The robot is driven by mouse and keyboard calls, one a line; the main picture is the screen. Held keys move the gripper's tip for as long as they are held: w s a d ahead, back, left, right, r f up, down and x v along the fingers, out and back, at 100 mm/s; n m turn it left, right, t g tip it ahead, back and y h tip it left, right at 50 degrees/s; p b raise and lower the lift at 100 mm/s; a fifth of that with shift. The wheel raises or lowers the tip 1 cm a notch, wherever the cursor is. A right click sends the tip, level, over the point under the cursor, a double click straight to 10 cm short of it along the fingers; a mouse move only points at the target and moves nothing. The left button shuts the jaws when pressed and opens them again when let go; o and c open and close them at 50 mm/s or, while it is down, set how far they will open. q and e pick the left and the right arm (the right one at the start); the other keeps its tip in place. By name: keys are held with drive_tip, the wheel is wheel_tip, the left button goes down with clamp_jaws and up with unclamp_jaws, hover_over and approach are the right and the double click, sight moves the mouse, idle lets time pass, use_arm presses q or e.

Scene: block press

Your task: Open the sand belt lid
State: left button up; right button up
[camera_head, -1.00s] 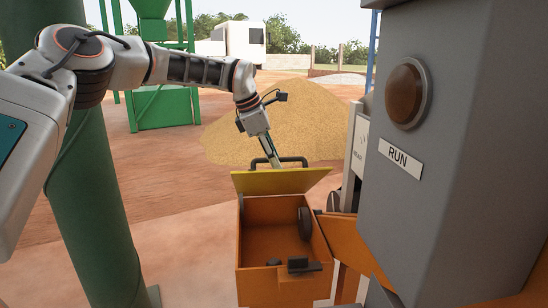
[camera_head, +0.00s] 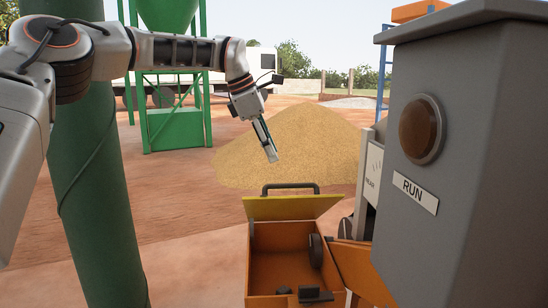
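The sand belt lid (camera_head: 290,208) is a yellow panel with a dark bar handle (camera_head: 290,187) along its upper edge. It stands raised at the back of an orange box (camera_head: 249,262), whose inside is in plain sight, with a dark wheel and small dark parts. My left gripper (camera_head: 271,153) is above and a little left of the handle, apart from it, pointing down. Its fingers look close together, but I cannot tell whether they are shut; nothing shows between them. My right gripper does not show.
A grey control box (camera_head: 455,150) with a brown round button (camera_head: 421,129) and a RUN label (camera_head: 414,193) fills the right side. A green post (camera_head: 95,200) stands at left, near my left arm. A sand pile (camera_head: 310,140) and a green frame (camera_head: 177,128) lie behind.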

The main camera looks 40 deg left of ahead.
sight(263, 201)
use_arm(q)
drive_tip(key=shift+c, duration=0.4)
